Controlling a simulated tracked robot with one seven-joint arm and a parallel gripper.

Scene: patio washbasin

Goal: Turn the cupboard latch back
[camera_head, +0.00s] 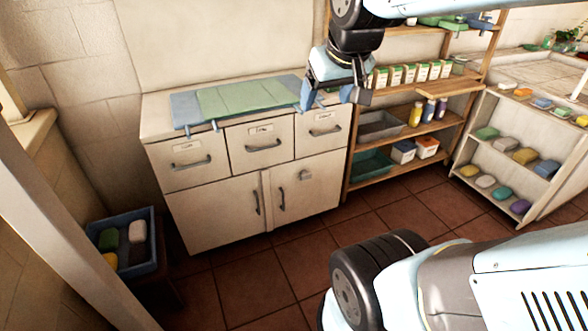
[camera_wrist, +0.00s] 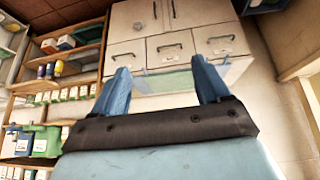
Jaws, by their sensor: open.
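The cream cupboard (camera_head: 215,212) has a row of three drawers above two doors with upright handles. The latch (camera_head: 305,175) is a small grey piece near the top of the right door; which way it is turned is too small to tell. In the wrist view, where the scene is upside down, the latch (camera_wrist: 138,25) shows small on the left-hand door. My gripper (camera_head: 333,97) is open and empty, above the cupboard's right end and higher than the latch, well apart from it. In the wrist view its blue fingers (camera_wrist: 160,70) are spread with nothing between them.
Green and blue cloths (camera_head: 235,98) lie on the cupboard top. A wooden shelf (camera_head: 400,160) with bottles, boxes and trays stands close to its right. A blue crate (camera_head: 157,250) sits at the lower left. The tiled floor (camera_head: 262,280) in front is clear.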

